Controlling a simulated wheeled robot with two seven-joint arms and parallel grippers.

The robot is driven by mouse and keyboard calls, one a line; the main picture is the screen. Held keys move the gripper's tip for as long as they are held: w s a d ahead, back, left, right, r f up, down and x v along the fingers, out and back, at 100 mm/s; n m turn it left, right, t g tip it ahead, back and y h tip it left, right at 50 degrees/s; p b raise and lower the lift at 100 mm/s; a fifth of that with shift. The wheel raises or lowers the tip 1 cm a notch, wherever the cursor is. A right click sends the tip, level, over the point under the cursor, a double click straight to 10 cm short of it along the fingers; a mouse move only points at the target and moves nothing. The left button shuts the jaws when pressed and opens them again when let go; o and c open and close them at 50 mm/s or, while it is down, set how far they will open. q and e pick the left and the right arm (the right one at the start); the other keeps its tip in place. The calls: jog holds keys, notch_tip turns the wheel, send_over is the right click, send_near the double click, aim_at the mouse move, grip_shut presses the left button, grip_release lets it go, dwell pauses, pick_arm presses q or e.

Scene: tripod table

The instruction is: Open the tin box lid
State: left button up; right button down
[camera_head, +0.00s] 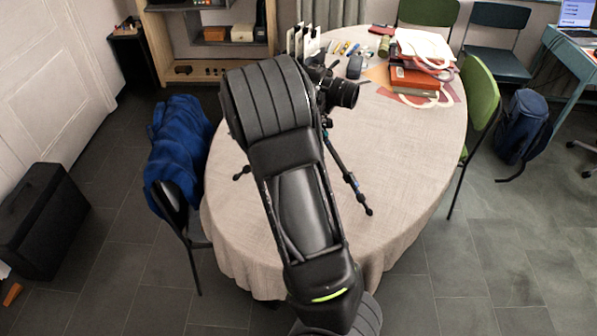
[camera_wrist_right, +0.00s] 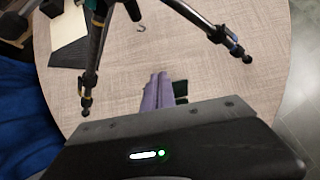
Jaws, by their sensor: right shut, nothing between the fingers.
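I cannot make out a tin box with a lid in either view. In the right wrist view my right gripper (camera_wrist_right: 158,80) shows as two purplish fingers, side by side and shut with nothing between them, over the tablecloth. A small dark green and black object (camera_wrist_right: 180,91) shows just right of the fingers, partly hidden; I cannot tell what it is or whether they touch. In the head view my right arm crosses the middle of the picture and hides part of the table and the gripper. My left gripper is in neither view.
A camera (camera_head: 342,92) on a tripod (camera_head: 345,172) stands on the round table (camera_head: 410,180), its legs spread near my right arm. Red boxes (camera_head: 415,80) and small items lie at the back. Chairs surround the table. Its front right is clear.

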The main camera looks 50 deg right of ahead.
jog(key=p+v, duration=0.1)
jog(key=v, duration=0.7)
jog(key=shift+p, duration=0.3)
jog(key=c, duration=2.1)
grip_release()
jog(key=shift+f, duration=0.1)
jog(key=shift+c, duration=0.2)
